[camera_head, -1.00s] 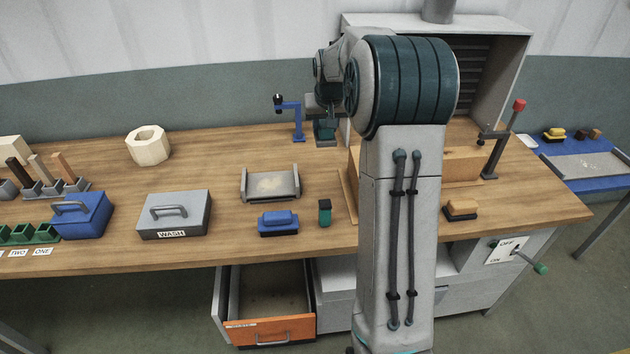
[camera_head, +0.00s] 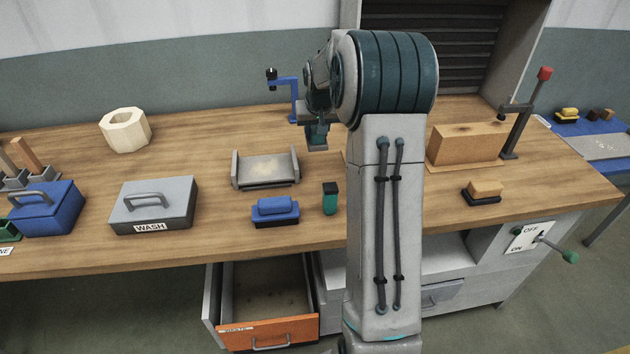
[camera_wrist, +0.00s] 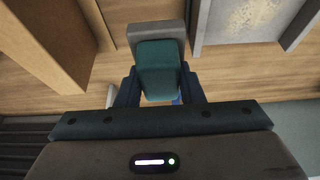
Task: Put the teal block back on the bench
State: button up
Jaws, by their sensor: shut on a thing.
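The teal block (camera_wrist: 158,68) is between the fingers of my gripper (camera_wrist: 160,90) in the wrist view, which is shut on it. A grey piece (camera_wrist: 156,30) shows at the block's far end; I cannot tell whether it belongs to the block. In the head view my gripper (camera_head: 317,122) is at the back middle of the wooden bench (camera_head: 205,150), behind the grey tray-like holder. The teal block (camera_head: 317,134) shows small below it there. I cannot tell whether the block touches the bench top.
The grey holder (camera_head: 235,170), a blue brush-like block (camera_head: 275,207) and a small green, black-topped item (camera_head: 330,202) stand nearby. A blue crank post (camera_head: 293,100) is close left of my gripper. A tan block (camera_head: 465,145) stands right. An orange-fronted drawer (camera_head: 270,335) hangs open below.

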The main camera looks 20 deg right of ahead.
notch_tip(320, 180, down, 10)
jog(key=shift+f+p, duration=0.1)
jog(key=shift+p, duration=0.55)
jog(key=shift+f, duration=0.15)
jog(key=shift+f, duration=0.1)
jog(key=shift+f+b, duration=0.2)
jog(key=shift+b, duration=0.1)
jog(key=o, duration=1)
jog(key=shift+r, duration=0.1)
jog(key=shift+c, duration=0.2)
jog(key=shift+r, duration=0.15)
